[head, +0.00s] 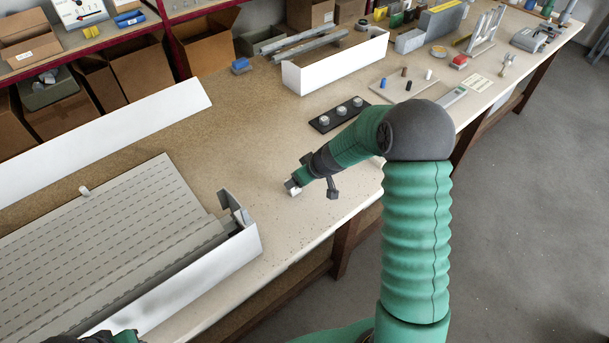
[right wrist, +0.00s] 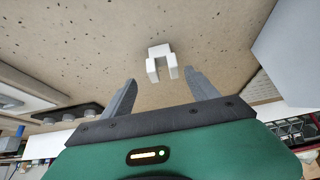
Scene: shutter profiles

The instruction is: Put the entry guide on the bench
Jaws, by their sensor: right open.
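A small white U-shaped piece, which looks like the entry guide (right wrist: 162,53), sits on the bench (right wrist: 95,45) in the right wrist view. It also shows in the head view (head: 295,191) on the bare bench top. My right gripper (right wrist: 160,78) is open and empty, its two fingers apart. The white piece lies just beyond the fingertips, between their lines and clear of both. In the head view my right gripper (head: 312,184) is low over the bench beside the piece. Only a bit of my left arm shows at the bottom left; its fingers are hidden.
A grey slatted shutter (head: 110,245) lies in a white housing at left, with a small white piece (head: 84,190) on it. A black strip with round knobs (head: 340,115) and a white box (head: 335,66) stand behind my right gripper. Bench around the gripper is clear.

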